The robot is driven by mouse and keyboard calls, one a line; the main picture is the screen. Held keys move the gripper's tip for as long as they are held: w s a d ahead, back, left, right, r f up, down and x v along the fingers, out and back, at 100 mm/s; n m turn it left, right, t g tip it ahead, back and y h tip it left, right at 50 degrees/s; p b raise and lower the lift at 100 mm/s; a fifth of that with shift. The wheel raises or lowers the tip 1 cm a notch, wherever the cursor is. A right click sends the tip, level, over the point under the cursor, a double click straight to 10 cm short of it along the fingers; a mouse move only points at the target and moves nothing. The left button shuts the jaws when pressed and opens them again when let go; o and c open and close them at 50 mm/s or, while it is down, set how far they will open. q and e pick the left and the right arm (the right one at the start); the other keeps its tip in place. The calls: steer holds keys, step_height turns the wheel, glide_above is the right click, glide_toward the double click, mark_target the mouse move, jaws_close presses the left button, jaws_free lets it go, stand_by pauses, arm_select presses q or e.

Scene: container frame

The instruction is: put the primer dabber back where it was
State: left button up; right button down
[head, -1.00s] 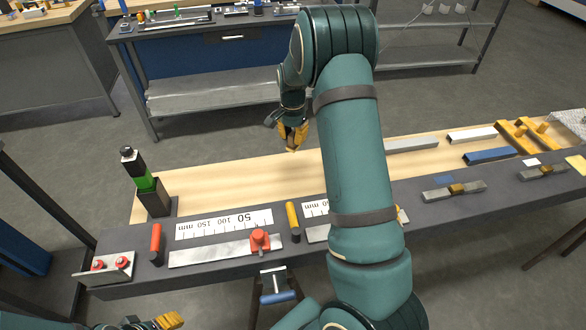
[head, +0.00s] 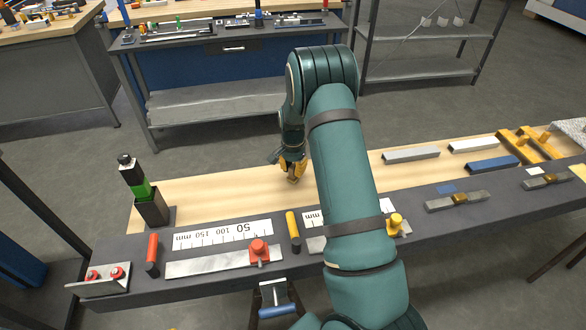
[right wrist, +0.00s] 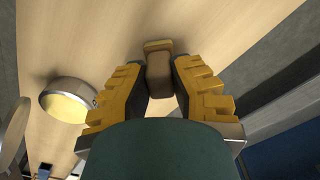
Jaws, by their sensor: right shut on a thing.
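My right gripper (head: 291,169) has yellow fingers and reaches down over the pale wooden strip of the bench. It is shut on a small brown block-like thing with a wider tan end, which I take to be the primer dabber (head: 292,180). In the right wrist view the dabber (right wrist: 159,75) sits between the two stepped yellow fingers (right wrist: 160,88), its end toward the wood. I cannot tell whether it touches the wood. My left gripper is not in view.
A round metal-rimmed tin (right wrist: 68,100), yellow inside, is left of the fingers in the wrist view. A dark square holder (head: 152,209) with a green and black bottle stands at the left. Metal bars (head: 411,155) lie to the right. Wood left of my gripper is clear.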

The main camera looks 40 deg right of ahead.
mark_target(293, 167)
steer(key=shift+f, duration=0.1)
steer(key=c, duration=1)
jaws_free()
steer(key=shift+f, duration=0.1)
steer(key=shift+r, duration=0.25)
step_height(293, 167, up, 12)
steer(key=shift+p, duration=1.05)
